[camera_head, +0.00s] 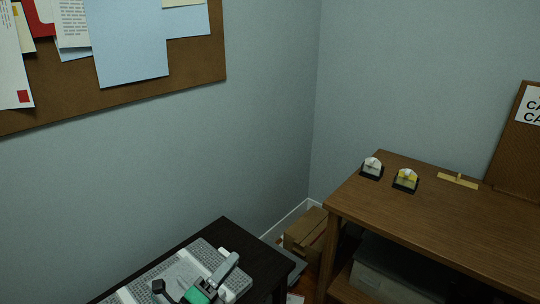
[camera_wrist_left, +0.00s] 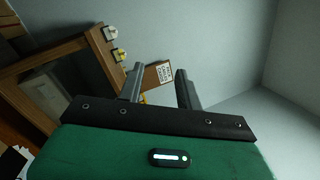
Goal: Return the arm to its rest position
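My left gripper (camera_head: 225,271) shows in the head view at the bottom, in front of the dark table, with its green wrist part below it. In the left wrist view the two grey fingers of this gripper (camera_wrist_left: 158,80) stand apart with nothing between them. My right gripper is in neither view.
A dark table (camera_head: 226,233) holds a grey, partly hidden device (camera_head: 143,285).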

